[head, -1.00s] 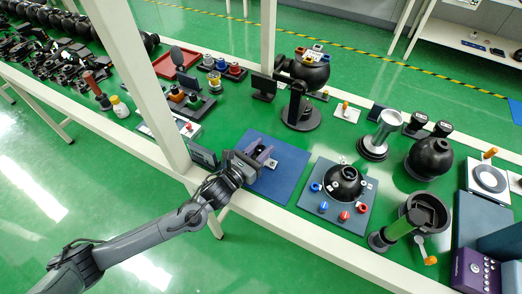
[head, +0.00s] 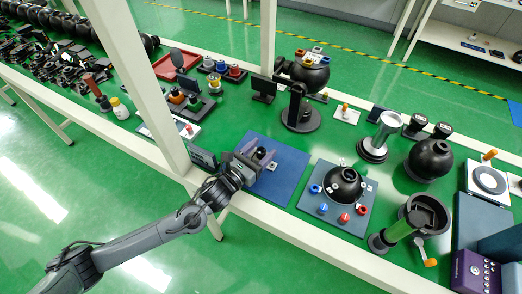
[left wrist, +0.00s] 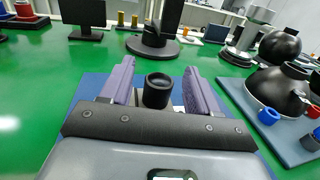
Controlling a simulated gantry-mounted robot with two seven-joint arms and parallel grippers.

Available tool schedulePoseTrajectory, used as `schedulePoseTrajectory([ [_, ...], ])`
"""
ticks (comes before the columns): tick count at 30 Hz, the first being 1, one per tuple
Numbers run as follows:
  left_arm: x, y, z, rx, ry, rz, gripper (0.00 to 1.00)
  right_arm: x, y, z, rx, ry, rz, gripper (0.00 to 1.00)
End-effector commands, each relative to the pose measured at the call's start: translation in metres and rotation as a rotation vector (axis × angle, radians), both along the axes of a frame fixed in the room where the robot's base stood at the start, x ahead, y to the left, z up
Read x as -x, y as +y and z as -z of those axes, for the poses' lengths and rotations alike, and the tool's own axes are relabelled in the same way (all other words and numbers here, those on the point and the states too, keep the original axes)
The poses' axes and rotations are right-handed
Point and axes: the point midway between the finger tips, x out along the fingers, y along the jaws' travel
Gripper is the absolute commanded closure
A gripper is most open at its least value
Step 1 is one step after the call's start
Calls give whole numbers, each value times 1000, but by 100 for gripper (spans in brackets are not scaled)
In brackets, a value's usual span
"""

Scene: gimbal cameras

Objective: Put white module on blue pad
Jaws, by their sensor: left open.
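The blue pad (head: 287,172) lies flat near the table's front edge. A small white piece (head: 273,166) shows on it beside a black round lens-like part (head: 261,153); these look like the white module, though the fingers hide much of it. In the left wrist view the black cylinder (left wrist: 157,91) stands upright between the purple fingers, with a bit of white at its base. My left gripper (head: 263,155) is open around it, low over the pad, with a gap beside the cylinder. My right gripper is not in view.
A grey-blue plate with a black dome (head: 346,184) and coloured knobs stands just right of the pad. A black stand (head: 300,113) is behind it. A small dark screen (head: 203,158) and a white table post (head: 157,85) are close on the left.

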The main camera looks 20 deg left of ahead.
Motion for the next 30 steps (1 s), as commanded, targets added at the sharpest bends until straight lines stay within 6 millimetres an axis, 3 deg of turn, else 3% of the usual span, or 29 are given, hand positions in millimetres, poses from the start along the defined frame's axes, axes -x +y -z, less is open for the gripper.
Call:
schedulePoseTrajectory([
  [18,96,29,1,-4,5,1,39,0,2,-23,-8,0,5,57],
  [30,112,34,1,-2,2,0,39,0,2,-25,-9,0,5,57],
])
